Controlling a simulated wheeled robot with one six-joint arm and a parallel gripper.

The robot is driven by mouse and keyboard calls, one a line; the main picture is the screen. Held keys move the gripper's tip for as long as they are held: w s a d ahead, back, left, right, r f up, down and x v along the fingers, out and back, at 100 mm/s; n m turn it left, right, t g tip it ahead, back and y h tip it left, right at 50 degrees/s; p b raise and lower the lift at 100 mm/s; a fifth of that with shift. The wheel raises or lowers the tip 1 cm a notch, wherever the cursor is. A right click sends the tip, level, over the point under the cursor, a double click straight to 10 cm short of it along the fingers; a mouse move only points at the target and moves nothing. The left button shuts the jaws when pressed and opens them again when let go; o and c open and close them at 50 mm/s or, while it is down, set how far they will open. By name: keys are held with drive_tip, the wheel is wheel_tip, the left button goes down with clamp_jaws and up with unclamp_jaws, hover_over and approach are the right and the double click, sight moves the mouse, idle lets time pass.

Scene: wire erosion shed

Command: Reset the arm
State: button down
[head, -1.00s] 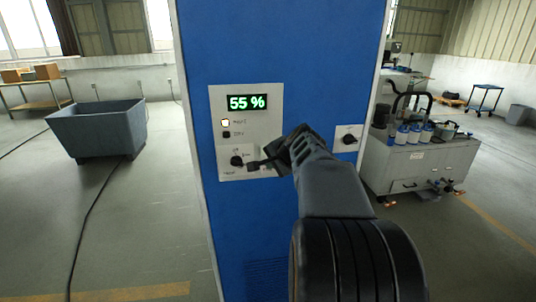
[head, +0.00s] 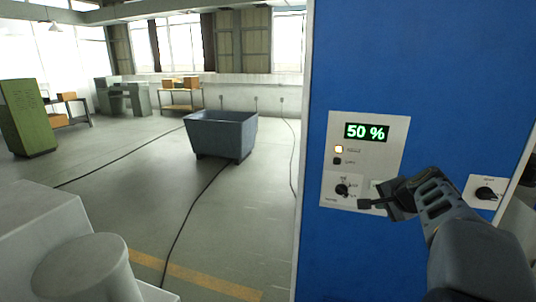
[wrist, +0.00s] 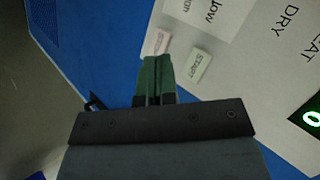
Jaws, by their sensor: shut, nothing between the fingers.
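My gripper (head: 364,204) is in front of the white control panel (head: 398,135) on the blue cabinet (head: 420,60). Its fingers are shut and empty. In the wrist view the shut fingers (wrist: 154,62) point at the panel's lower edge, beside a pale START button (wrist: 199,66) and a pinkish button (wrist: 157,42). Whether the tips touch the panel I cannot tell. The panel's display (head: 367,132) reads 50 % in green. Below it are a lit indicator (head: 339,149), a dark one (head: 337,161) and a black knob (head: 342,190).
A second panel with a black knob (head: 485,194) is to the right, close to my arm. A grey-blue bin (head: 222,133) stands on open floor at left, with cables (head: 182,226) on the floor. A green cabinet (head: 27,117) and a table (head: 181,98) are farther back.

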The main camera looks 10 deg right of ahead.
drive_tip(key=s+a+f+n+g, duration=0.2)
drive_tip(key=s+a+f+n, duration=0.4)
drive_tip(key=a, duration=0.5)
drive_tip(key=s+a+f+n+g, duration=0.3)
drive_tip(key=s+a+f+n, duration=0.3)
drive_tip(key=s+a+n, duration=0.3)
drive_tip(key=shift+s+a+f+n+g+y, duration=0.3)
drive_tip(key=shift+s+a+f+n, duration=0.1)
drive_tip(key=shift+a, duration=0.7)
